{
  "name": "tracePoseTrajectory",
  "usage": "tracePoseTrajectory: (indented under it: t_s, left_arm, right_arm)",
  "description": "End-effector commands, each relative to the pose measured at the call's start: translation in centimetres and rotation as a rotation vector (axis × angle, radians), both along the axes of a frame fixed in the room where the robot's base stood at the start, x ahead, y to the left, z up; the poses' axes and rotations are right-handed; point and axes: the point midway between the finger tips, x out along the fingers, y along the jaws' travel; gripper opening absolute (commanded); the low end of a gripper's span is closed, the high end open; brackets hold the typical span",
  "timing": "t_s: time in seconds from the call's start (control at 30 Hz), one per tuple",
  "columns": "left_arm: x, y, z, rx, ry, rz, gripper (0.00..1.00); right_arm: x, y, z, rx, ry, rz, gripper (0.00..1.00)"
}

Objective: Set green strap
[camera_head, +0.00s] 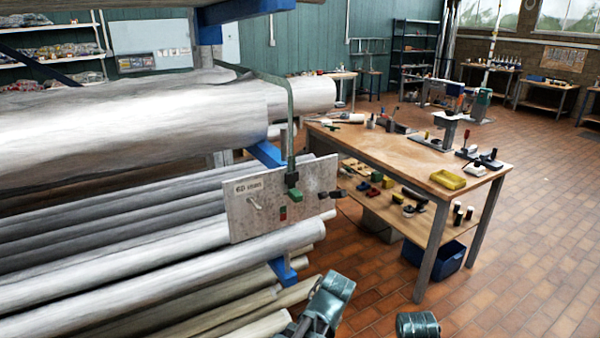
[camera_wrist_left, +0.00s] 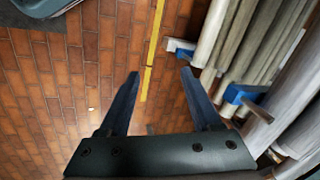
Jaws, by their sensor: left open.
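The green strap (camera_head: 291,130) runs over the upper big pale pole and hangs down in front of a grey panel (camera_head: 240,215). A green block (camera_head: 294,194) is at its lower end, against the panel. Whether it is fastened there I cannot tell. A dark fitting (camera_head: 331,194) sits at the panel's right edge. In the left wrist view my left gripper (camera_wrist_left: 160,73) is open and empty, over the tiled floor, with pole ends to its right. The strap is not clear in that view. My right gripper's fingers are not in view.
Long poles (camera_head: 110,215) lie stacked on a rack with blue arms (camera_head: 283,270). A wooden workbench (camera_head: 385,150) with tools and a yellow tray (camera_head: 448,180) stands to the right. Brick floor (camera_head: 520,230) lies open in front of and beyond the bench.

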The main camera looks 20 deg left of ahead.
Motion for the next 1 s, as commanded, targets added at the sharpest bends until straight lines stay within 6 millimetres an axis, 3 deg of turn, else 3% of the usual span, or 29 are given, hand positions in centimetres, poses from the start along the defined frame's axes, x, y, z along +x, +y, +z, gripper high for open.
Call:
tracePoseTrajectory:
  t_s: [0.03, 0.1, 0.3, 0.43, 0.6, 0.8, 1.0]
  left_arm:
    - [0.9, 1.2, 3.2, 0.069, -0.005, -0.066, 0.65]
    - [2.4, 3.1, 5.7, 0.215, 0.001, -0.210, 0.65]
    - [6.4, 6.0, 11.3, 0.668, 0.112, -0.635, 0.65]
    - [9.1, 6.0, 16.0, 0.998, 0.263, -0.896, 0.65]
    - [11.6, 4.2, 21.8, 1.360, 0.502, -1.121, 0.65]
    - [12.7, 2.4, 25.3, 1.570, 0.683, -1.213, 0.65]
    - [12.8, 2.1, 25.9, 1.601, 0.716, -1.225, 0.65]
  right_arm:
    - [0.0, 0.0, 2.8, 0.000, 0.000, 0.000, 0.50]
    - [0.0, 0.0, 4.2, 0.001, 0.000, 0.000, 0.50]
    - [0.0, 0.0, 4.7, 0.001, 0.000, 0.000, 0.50]
    - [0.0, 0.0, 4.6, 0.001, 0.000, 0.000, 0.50]
    - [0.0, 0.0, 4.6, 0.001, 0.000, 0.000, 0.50]
    - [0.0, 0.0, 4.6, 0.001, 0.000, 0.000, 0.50]
    - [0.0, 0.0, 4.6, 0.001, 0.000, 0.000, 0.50]
